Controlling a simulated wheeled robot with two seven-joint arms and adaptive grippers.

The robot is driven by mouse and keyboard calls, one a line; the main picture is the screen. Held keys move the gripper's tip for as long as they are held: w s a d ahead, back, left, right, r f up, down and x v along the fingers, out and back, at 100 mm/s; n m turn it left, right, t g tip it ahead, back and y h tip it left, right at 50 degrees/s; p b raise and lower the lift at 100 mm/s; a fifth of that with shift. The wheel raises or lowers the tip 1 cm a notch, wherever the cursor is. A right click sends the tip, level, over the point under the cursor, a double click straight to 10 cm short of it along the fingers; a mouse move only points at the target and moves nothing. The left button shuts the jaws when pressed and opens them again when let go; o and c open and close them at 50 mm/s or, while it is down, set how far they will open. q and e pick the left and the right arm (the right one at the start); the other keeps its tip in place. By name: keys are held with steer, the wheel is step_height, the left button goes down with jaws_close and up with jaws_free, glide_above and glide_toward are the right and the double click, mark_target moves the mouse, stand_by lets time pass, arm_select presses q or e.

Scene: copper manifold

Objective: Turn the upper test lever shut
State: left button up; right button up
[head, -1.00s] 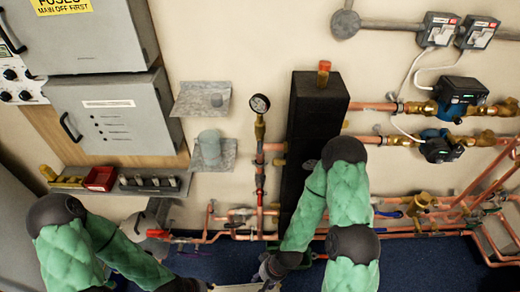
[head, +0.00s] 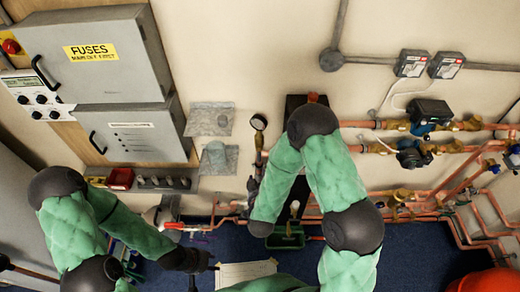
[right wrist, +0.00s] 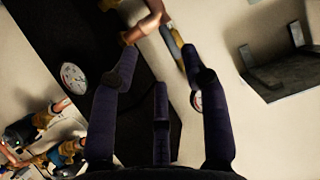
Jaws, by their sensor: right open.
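The pressure gauge (head: 259,122) stands on a vertical pipe at the wall, left of the black column. My right gripper (head: 253,186) is raised beside this pipe, below the gauge. In the right wrist view my right gripper (right wrist: 162,66) is open and empty. A copper pipe fitting (right wrist: 145,27) and a slim grey and yellow part (right wrist: 173,44), perhaps the test lever, lie ahead of its fingertips. I cannot tell whether a finger touches them. In the head view my arm hides much of the pipe. My left gripper (head: 202,262) is low, and its jaws are unclear.
A red-handled valve (head: 174,225) sits on the lower pipes. Grey cabinets (head: 128,133) stand left; copper pipes and pumps (head: 412,155) fill the right.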

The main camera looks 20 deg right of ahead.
mark_target(259, 157)
steer(key=w+d+f+p, duration=0.1)
steer(key=w+d, duration=0.2)
steer(key=w, duration=0.7)
steer(key=shift+t+h, duration=0.4)
steer(key=shift+f, duration=0.1)
jaws_close()
